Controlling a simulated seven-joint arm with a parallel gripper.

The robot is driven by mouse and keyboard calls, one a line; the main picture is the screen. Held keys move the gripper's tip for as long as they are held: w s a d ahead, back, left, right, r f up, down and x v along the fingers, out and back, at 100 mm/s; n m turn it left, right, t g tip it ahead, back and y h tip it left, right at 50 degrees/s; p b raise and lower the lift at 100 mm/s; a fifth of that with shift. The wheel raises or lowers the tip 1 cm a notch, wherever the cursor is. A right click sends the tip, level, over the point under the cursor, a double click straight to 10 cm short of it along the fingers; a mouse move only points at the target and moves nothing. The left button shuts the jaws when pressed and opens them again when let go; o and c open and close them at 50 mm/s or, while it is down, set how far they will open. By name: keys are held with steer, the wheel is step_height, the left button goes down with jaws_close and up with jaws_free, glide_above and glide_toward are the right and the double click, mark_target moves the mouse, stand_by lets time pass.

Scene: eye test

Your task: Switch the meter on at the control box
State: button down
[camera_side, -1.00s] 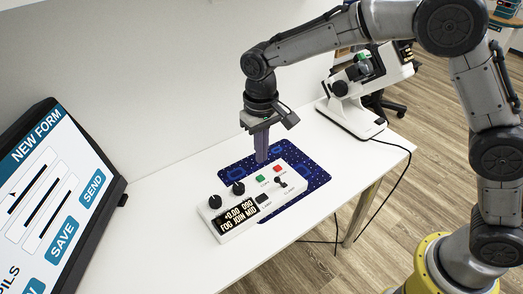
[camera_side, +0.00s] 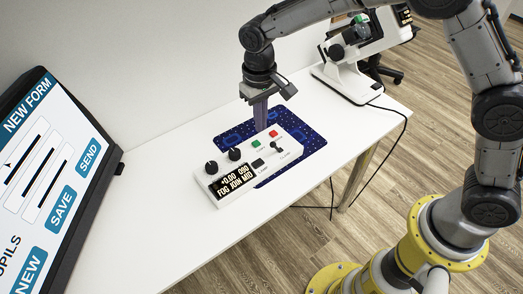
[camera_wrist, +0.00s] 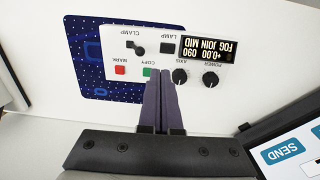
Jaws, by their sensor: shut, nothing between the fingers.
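The white control box (camera_side: 228,190) lies on the desk, partly on a blue patterned mat (camera_side: 308,142). Its black display (camera_side: 236,180) is lit and reads "+0.00 090" and "FOG JOIN MID". In the wrist view it appears upside down, with knobs labelled POWER (camera_wrist: 210,80) and AXIS (camera_wrist: 180,76), a green COPY button (camera_wrist: 148,71), a red MARK button (camera_wrist: 120,70), a black LAMP button (camera_wrist: 167,48) and a CLAMP lever (camera_wrist: 138,49). My gripper (camera_side: 261,128) is shut and empty, pointing down near the box's far edge; its tips (camera_wrist: 160,74) appear between COPY and AXIS. Contact cannot be told.
A white meter-like instrument (camera_side: 341,80) with a black knob stands at the desk's far right, its cable hanging over the edge. A tilted touchscreen (camera_side: 45,165) stands at the left. The white desk (camera_side: 165,205) is clear between the screen and the box.

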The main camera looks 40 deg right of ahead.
mark_target(262, 161)
step_height(262, 161, down, 11)
steer(key=shift+d+f, duration=0.15)
steer(key=shift+f, duration=0.05)
stand_by(0.4)
steer(key=shift+f, duration=0.2)
steer(key=shift+a+r, duration=0.25)
steer(key=shift+a, duration=0.45)
steer(key=shift+r, duration=0.1)
step_height(262, 161, up, 14)
steer(key=a, duration=0.2)
steer(key=shift+a, duration=0.15)
stand_by(0.4)
